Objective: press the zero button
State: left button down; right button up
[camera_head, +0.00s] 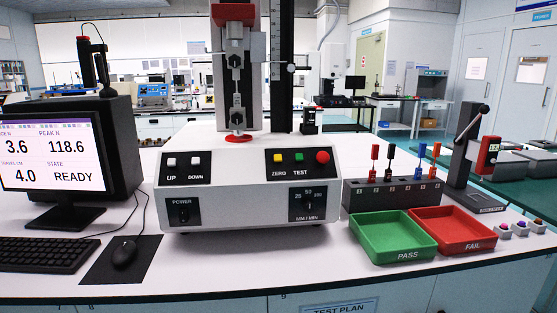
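The zero button is a small yellow square button (278,157) above the label ZERO. It sits on a black panel (297,163) on the right of the white tester base (240,205). A green TEST button (299,157) and a round red button (322,157) stand to its right on the same panel. Nothing covers the yellow button. The monitor (55,155) at the left reads 3.6, PEAK N 118.6, 4.0 and READY. Neither of my grippers shows in this view.
White UP (171,161) and DOWN (195,161) buttons are at the base's left. A green PASS tray (392,237), red FAIL tray (453,229) and a rack (392,194) stand right. A keyboard (48,254) and mouse (124,253) lie front left. The bench before the base is clear.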

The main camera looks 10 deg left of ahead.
aim_at(277, 158)
jog(key=i+l, duration=0.1)
jog(key=i, duration=0.35)
jog(key=i+l, duration=0.15)
jog(key=i, duration=0.35)
jog(key=i+l, duration=0.1)
jog(key=i, duration=0.35)
